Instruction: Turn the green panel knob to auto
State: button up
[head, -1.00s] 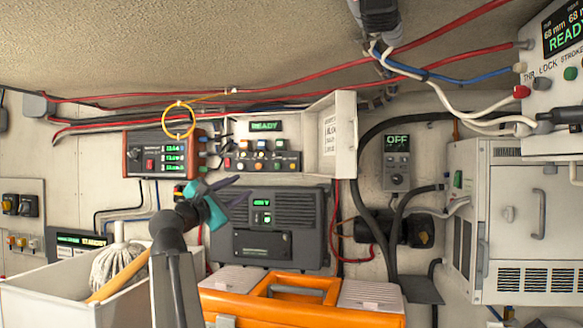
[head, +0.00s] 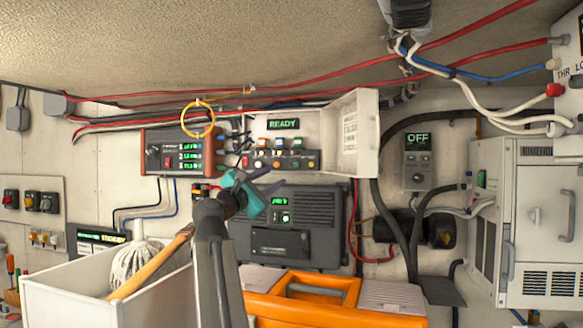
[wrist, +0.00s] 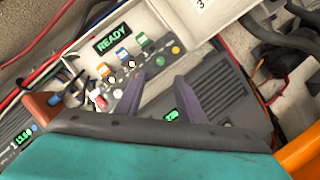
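A small control panel (head: 318,160) with a lit READY display (head: 283,124) is on the back wall. A green knob (head: 297,143) sits at the right end of its upper row, beside a blue and an orange one. The green knob also shows in the wrist view (wrist: 142,39), beyond my fingertips. My gripper (head: 275,179), with a teal body and dark purple fingers, is below and left of the knob in the head view. In the wrist view my gripper (wrist: 160,76) is open, with nothing between its fingers. Position markings by the knob are too small to read.
An open white cover (head: 356,135) stands out just right of the panel. A dark grey unit (head: 310,225) is below. An orange toolbox (head: 320,310) and a white bin (head: 60,300) stand in front.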

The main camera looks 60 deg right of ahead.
aim_at(294, 165)
jog(key=p+x, duration=0.2)
jog(key=x, duration=0.9)
jog(key=shift+d, duration=0.3)
